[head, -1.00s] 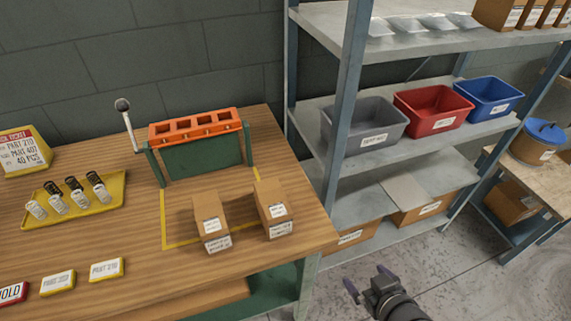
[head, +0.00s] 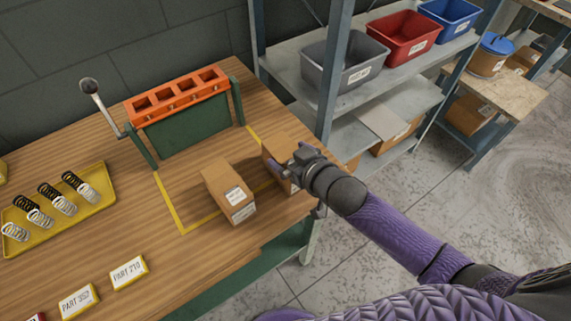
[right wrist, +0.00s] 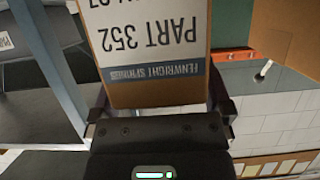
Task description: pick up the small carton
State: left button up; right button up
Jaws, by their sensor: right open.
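Two brown cartons stand side by side on the wooden bench. The left carton (head: 229,191) has a white label and is clear of the gripper. The right carton (head: 276,150) is partly hidden behind my right gripper (head: 288,165). They look alike in size, and I cannot tell which is the smaller. In the right wrist view, a carton labelled PART 352 (right wrist: 150,70), upside down, lies between the fingers of my open right gripper (right wrist: 162,108). I cannot tell whether the fingers touch it. My left gripper is out of view.
Behind the cartons stands an orange-topped green fixture (head: 179,100) with a lever. A yellow spring tray (head: 90,215) and part signs (head: 128,272) lie to the left. A metal shelf post (head: 332,75) rises close to the right carton. Bins fill the shelf. Bare bench lies in front.

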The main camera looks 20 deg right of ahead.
jog(key=shift+s, duration=0.1)
jog(key=shift+r, duration=0.1)
grip_shut()
dwell(0.3)
